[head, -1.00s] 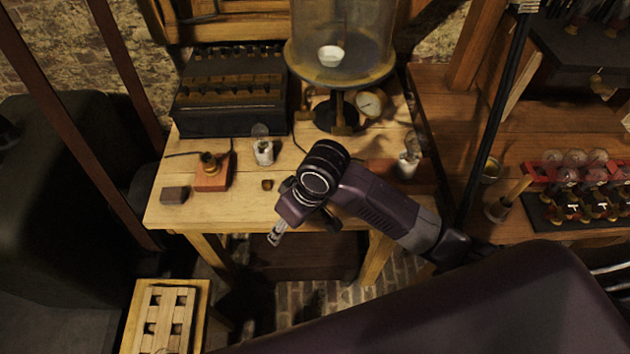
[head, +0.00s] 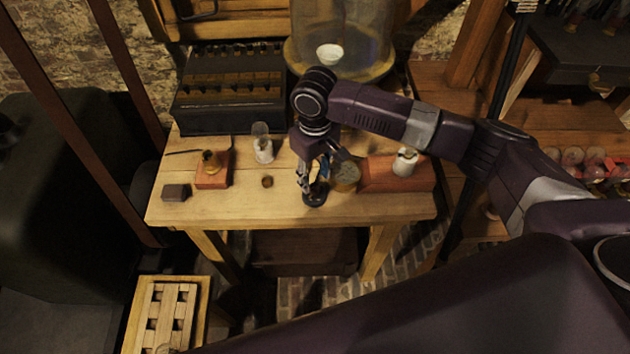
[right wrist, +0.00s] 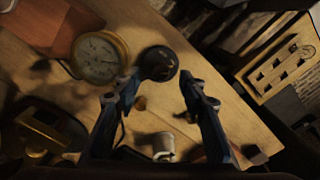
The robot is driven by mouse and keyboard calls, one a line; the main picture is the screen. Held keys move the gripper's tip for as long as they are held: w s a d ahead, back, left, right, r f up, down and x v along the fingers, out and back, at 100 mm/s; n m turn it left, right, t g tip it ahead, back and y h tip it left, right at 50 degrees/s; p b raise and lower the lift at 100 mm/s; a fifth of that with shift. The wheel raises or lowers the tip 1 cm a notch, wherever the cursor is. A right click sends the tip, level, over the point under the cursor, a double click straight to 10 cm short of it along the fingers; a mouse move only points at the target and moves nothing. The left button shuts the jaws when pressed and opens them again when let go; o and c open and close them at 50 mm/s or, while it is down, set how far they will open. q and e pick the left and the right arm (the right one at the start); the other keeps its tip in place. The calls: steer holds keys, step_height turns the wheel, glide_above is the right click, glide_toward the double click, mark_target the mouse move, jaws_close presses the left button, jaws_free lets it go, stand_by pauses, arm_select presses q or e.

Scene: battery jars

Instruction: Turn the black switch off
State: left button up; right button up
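A round black switch (head: 316,196) sits near the front edge of the wooden table in the head view. It also shows as a dark disc with a knob in the right wrist view (right wrist: 158,64). My right gripper (head: 306,182) is over the table, right above and beside the switch, and partly hides it. In the right wrist view my right gripper (right wrist: 157,90) is open, its two blue fingers apart with nothing between the tips, and the switch lies just beyond them. The switch's lever position is too small to tell. My left gripper is not in view.
A brass dial gauge (head: 346,177) stands just right of the switch, beside a red-brown block (head: 390,178) with a white fitting. Left are a small glass lamp (head: 263,150), a red block (head: 213,178) and a small dark block (head: 176,192). A glass dome (head: 345,40) stands behind.

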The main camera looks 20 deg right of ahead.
mark_target(315, 187)
steer(key=shift+f, duration=1.7)
steer(key=shift+c, duration=0.2)
jaws_close()
